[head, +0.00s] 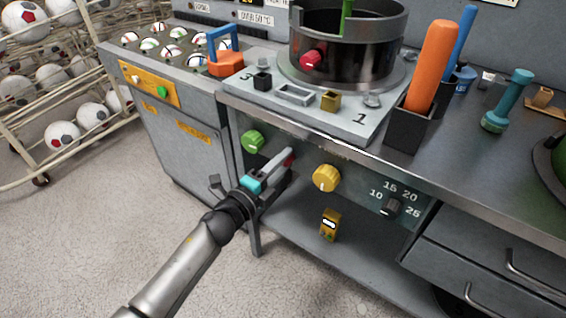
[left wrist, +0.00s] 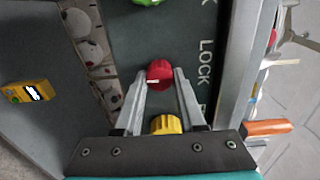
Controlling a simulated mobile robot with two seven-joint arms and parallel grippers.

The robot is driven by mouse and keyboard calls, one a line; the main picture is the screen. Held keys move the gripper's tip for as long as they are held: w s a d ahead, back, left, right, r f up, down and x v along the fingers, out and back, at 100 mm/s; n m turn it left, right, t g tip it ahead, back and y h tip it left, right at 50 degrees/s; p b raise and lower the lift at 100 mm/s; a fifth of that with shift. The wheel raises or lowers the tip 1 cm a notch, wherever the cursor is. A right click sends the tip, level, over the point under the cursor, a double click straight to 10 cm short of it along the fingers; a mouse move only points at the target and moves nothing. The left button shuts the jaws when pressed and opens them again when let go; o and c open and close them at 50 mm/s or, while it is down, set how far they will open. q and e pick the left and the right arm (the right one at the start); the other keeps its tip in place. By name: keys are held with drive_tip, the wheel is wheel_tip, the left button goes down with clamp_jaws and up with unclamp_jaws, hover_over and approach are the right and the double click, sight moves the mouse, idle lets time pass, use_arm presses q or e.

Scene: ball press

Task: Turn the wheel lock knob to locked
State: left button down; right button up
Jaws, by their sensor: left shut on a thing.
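On the front panel below the press, a red knob (head: 289,159) sits between a green knob (head: 252,141) and a yellow knob (head: 326,178). My left gripper (head: 283,162) reaches it from the front and is shut on it. In the left wrist view the red knob (left wrist: 160,71) is between the two fingertips, with a short white mark on its face. The lettering LOCK (left wrist: 207,52) is on the panel beside it; a label below is partly cut off. My fingers hide much of the red knob in the head view. My right gripper is not in view.
The yellow knob (left wrist: 166,124) shows close between my fingers in the left wrist view. A dial (head: 390,208) with numbers is further right on the panel. The press (head: 345,55) stands on the bench above. A ball rack (head: 50,85) is at the left; floor in front is clear.

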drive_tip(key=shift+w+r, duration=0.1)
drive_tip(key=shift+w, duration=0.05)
use_arm(q)
drive_tip(key=c, duration=0.5)
unclamp_jaws()
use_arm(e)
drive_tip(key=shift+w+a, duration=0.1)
use_arm(q)
drive_tip(key=p+v, duration=0.2)
drive_tip(key=v, duration=1.3)
drive_tip(key=shift+p, duration=0.4)
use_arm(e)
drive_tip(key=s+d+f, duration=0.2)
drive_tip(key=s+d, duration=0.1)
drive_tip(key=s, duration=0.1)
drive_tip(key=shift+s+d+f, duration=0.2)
use_arm(q)
drive_tip(key=shift+s+a, duration=0.1)
drive_tip(key=shift+s, duration=0.05)
